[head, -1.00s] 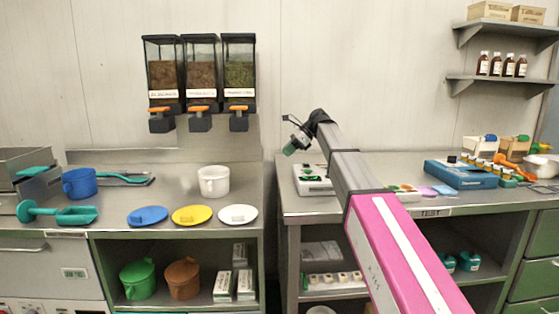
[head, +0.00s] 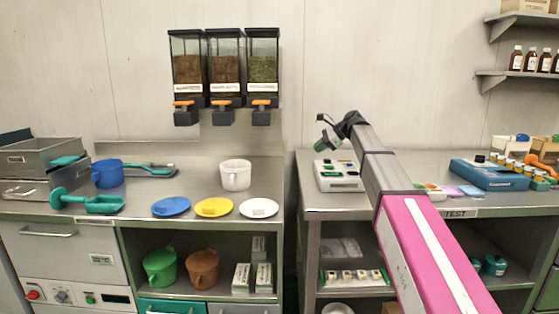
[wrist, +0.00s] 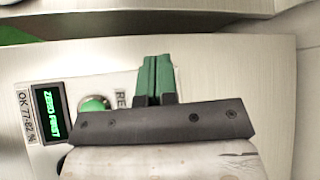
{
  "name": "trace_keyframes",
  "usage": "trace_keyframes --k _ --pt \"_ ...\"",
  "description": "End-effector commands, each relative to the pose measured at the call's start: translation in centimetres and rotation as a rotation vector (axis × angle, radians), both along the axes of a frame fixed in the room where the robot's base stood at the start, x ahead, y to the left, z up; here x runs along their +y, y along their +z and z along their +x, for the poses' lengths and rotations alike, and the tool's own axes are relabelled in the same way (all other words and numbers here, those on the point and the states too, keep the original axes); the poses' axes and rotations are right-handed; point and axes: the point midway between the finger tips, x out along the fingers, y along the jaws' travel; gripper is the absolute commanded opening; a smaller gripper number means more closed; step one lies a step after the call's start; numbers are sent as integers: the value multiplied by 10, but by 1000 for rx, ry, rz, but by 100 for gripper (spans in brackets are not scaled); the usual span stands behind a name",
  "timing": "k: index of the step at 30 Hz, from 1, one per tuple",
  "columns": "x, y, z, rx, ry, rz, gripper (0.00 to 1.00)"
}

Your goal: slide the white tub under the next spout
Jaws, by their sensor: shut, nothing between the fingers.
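The white tub (head: 236,175) stands upright on the left steel counter, below and slightly left of the rightmost dispenser's spout (head: 262,116). Two more spouts with orange levers, the middle one (head: 222,116) and the left one (head: 186,117), hang from the wall dispensers. My gripper (head: 319,146) is over the right counter, to the right of the tub and apart from it. In the wrist view my gripper (wrist: 155,78) has its green fingers together and empty, above a device with a lit display (wrist: 50,113).
Blue (head: 171,206), yellow (head: 214,207) and white (head: 258,208) lids lie along the left counter's front. A blue mug (head: 107,174) and a green scoop (head: 88,202) are farther left. A gap separates the counters. A scale (head: 338,176) sits below my gripper.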

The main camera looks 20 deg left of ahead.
Motion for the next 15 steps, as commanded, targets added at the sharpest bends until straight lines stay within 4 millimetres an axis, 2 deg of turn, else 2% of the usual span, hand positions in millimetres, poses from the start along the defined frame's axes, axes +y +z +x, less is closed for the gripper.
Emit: trace_keyframes --k 1,6,10,15 --pt "19 -11 -21 -73 34 48 0" --pt "83 -29 -70 -401 113 227 0" --pt "118 -40 -108 -655 112 322 0" --pt "144 -52 -151 -927 56 361 0"
